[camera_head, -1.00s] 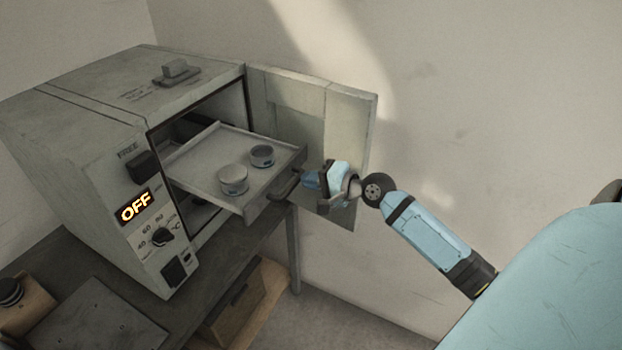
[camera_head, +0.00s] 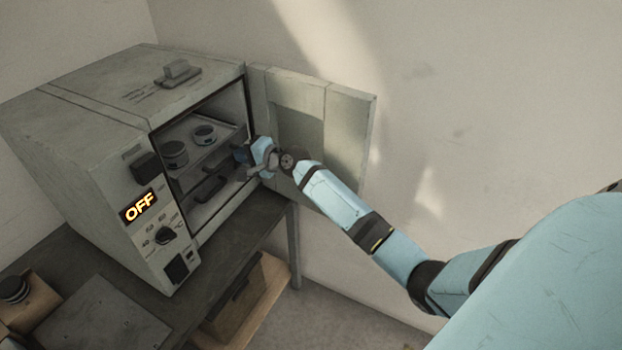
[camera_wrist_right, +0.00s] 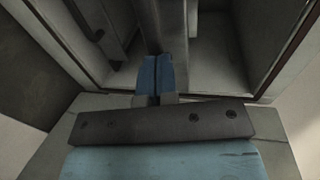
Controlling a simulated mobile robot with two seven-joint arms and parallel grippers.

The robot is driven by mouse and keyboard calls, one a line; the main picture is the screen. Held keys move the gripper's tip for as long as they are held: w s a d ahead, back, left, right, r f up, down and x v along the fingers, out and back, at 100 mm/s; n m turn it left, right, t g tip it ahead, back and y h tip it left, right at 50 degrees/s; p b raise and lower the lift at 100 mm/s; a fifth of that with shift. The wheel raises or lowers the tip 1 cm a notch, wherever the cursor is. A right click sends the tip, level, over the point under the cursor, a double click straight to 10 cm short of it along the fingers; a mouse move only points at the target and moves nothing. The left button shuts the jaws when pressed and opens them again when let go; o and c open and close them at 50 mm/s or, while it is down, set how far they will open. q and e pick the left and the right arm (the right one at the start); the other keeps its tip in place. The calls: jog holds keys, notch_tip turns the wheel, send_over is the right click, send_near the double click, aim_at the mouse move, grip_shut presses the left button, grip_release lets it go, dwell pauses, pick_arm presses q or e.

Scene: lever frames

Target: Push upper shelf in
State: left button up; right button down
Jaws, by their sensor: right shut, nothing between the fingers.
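The upper shelf (camera_head: 221,153) now lies inside the grey oven (camera_head: 95,150), carrying two small round containers (camera_head: 174,153) and (camera_head: 204,134). My right gripper (camera_head: 243,154) is at the shelf's front edge near the right side of the oven opening, its fingers shut with nothing between them. In the right wrist view the closed blue fingertips (camera_wrist_right: 158,75) point at a grey vertical front. Whether they touch it, I cannot tell. A lower shelf (camera_head: 203,207) with a dark handle (camera_head: 210,188) sits below. My left gripper is not in view.
The oven door (camera_head: 345,125) stands open against the wall on the right, behind my right arm. The oven rests on a dark table (camera_head: 240,235). A wooden box (camera_head: 240,300) is under it. The front left holds a wooden block (camera_head: 28,308) with a dark knob.

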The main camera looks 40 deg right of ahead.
aim_at(224, 145)
jog(key=x, duration=0.2)
jog(key=r+b+x, duration=0.1)
jog(key=x, duration=0.4)
jog(key=shift+w+a+r+b, duration=0.15)
jog(key=shift+w+a+b, duration=0.05)
jog(key=shift+w+b, duration=0.15)
jog(key=shift+w+a, duration=0.1)
jog(key=shift+w, duration=0.2)
jog(key=shift+r, duration=0.35)
